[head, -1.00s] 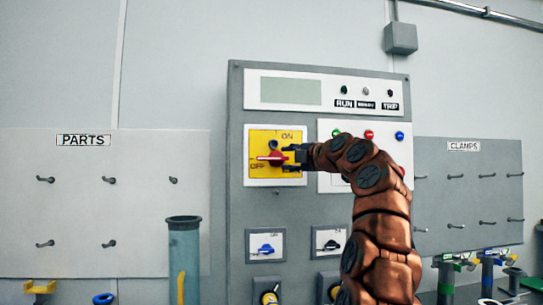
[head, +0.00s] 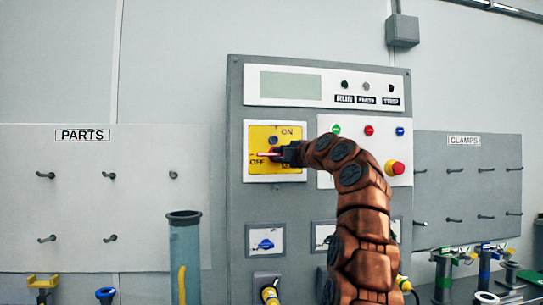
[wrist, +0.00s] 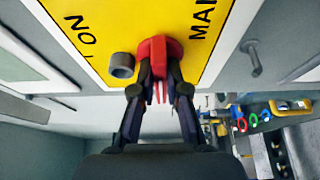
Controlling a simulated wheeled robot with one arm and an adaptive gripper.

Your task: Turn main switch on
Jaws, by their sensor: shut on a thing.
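The main switch is a red rotary handle (head: 267,154) on a yellow plate (head: 290,131) marked ON at the top and OFF at the left. Its pointer lies level, toward OFF. In the wrist view the red handle (wrist: 157,50) sits between my two dark fingers, which are shut on it. My gripper (head: 281,155) reaches it from the right in the head view and also shows in the wrist view (wrist: 160,76). The gripper hides part of the handle and the plate's lower right. A grey round stub (wrist: 122,65) stands beside the handle.
The grey control panel (head: 236,210) also carries a red mushroom button (head: 395,167), small coloured buttons, and blue (head: 264,244) and black lower switches. Pegboards flank the panel. A blue-grey tube (head: 184,250) stands at the lower left.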

